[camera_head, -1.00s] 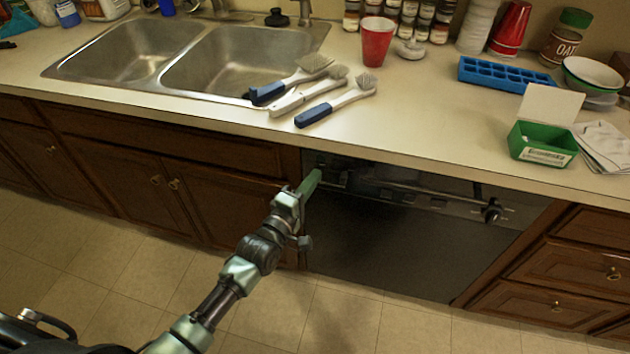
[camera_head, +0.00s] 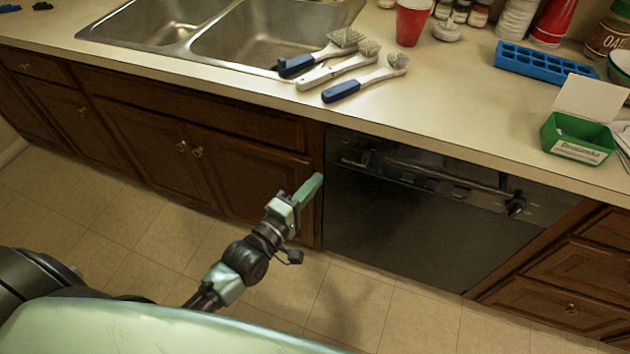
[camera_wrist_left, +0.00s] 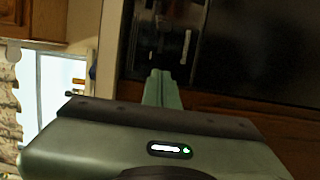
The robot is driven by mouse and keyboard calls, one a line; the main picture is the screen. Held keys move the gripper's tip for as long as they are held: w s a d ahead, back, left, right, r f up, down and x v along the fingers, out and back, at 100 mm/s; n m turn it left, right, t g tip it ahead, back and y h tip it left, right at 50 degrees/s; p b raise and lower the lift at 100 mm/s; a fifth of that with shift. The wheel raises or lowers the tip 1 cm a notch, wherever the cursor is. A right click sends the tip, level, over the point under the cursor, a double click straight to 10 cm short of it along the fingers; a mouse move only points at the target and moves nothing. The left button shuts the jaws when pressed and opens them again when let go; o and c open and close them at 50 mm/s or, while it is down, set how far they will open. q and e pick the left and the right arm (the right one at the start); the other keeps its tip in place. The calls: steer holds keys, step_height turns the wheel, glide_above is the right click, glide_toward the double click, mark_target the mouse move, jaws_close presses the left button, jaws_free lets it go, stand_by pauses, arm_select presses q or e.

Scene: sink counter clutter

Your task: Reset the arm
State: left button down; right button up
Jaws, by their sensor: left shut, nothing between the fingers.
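My left gripper (camera_head: 313,188) is in front of the cabinets, below the counter edge, near the left side of the black dishwasher (camera_head: 400,215). Its green fingers are together with nothing between them. In the left wrist view the shut fingers (camera_wrist_left: 161,88) point toward the dark dishwasher front and the wood beside it. They appear apart from the dishwasher. My right gripper is not in view.
The counter (camera_head: 455,100) holds several scrub brushes (camera_head: 345,75), a red cup (camera_head: 411,22), a blue ice tray (camera_head: 543,64) and a green box (camera_head: 577,138). The double sink (camera_head: 265,40) is at the upper left. The tiled floor (camera_head: 130,225) is clear.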

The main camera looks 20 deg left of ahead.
arm_select(q)
steer(key=s+a+f+m+g+y, duration=0.1)
steer(key=s+a+f+m+g, duration=0.2)
steer(key=f, duration=0.7)
steer(key=s+f+m+g+y+p, duration=0.15)
steer(key=s+f, duration=0.35)
steer(key=f, duration=0.5)
steer(key=s+a+f+m+g+y+b, duration=0.15)
steer(key=s+f+m+g, duration=0.3)
steer(key=f, duration=0.65)
steer(key=s+a+f+m+g+p, duration=0.1)
steer(key=s+f+m+g, duration=0.2)
steer(key=s+f, duration=0.4)
steer(key=s+a+f+m+g+y, duration=0.1)
steer(key=s+f+m+g, duration=0.3)
steer(key=s, duration=1.8)
step_height(320, 180, down, 4)
steer(key=shift+s+a+f+m+p, duration=0.1)
steer(key=shift+s+a+m+p, duration=0.2)
steer(key=shift+m, duration=0.4)
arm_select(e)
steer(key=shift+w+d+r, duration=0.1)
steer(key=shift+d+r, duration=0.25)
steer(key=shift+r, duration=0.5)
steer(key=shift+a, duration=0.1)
arm_select(q)
steer(key=shift+w, duration=0.1)
